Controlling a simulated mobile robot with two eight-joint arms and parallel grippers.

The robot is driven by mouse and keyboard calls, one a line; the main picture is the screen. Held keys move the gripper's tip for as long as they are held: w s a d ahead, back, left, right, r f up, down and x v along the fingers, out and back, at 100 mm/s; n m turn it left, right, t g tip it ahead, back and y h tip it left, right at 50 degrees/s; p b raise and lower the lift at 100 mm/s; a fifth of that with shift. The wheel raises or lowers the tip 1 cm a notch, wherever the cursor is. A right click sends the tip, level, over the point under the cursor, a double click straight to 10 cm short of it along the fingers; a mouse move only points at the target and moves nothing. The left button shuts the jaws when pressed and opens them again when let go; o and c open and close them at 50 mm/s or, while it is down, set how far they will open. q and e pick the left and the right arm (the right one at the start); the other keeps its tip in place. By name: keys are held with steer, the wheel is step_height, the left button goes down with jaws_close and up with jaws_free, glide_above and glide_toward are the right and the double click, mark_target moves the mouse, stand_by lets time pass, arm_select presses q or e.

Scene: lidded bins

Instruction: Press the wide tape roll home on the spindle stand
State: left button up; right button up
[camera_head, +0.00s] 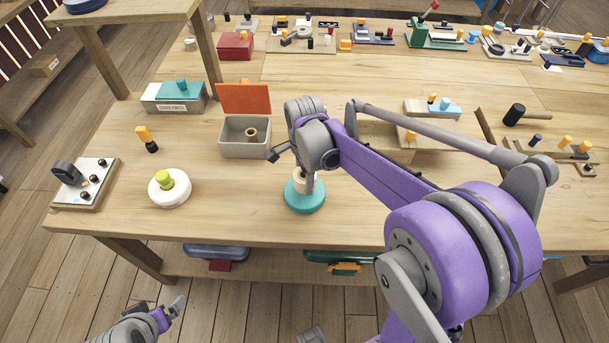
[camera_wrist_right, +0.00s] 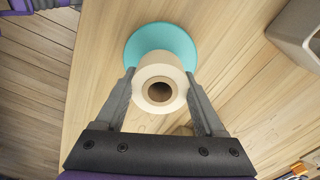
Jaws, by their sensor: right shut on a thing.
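The wide tape roll (camera_wrist_right: 160,70) is cream with a brown core. It also shows in the head view (camera_head: 300,184), partly hidden by my gripper. My right gripper (camera_head: 308,186) is shut on it, one finger on each side. The roll is over the round teal base (camera_head: 305,205) of what looks like the spindle stand; the base also shows in the wrist view (camera_wrist_right: 143,42). I cannot tell whether the roll touches the base, and no spindle shows in its dark hole. My left gripper (camera_head: 177,308) is low at the left, away from the table; its opening is unclear.
A grey bin (camera_head: 245,150) with an orange lid raised stands behind and left, with a small brown ring inside. A white disc (camera_head: 168,194) with a yellow-green knob is at the left. The front table edge is close to the teal base.

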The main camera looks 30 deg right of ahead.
steer(key=shift+f+b, duration=0.9)
steer(key=shift+f, duration=0.65)
steer(key=o, duration=1.4)
steer(key=shift+r, duration=0.15)
step_height(320, 180, up, 11)
steer(key=shift+f+p, duration=0.2)
steer(key=shift+p, duration=0.2)
steer(key=n+t, duration=0.5)
steer(key=n, duration=1.5)
glide_toward(304, 183)
steer(key=s+a+f, duration=0.5)
steer(key=s+f, duration=0.4)
steer(key=shift+a+f+p, duration=0.15)
steer(key=shift+f+p, duration=0.05)
steer(key=shift+p, duration=0.25)
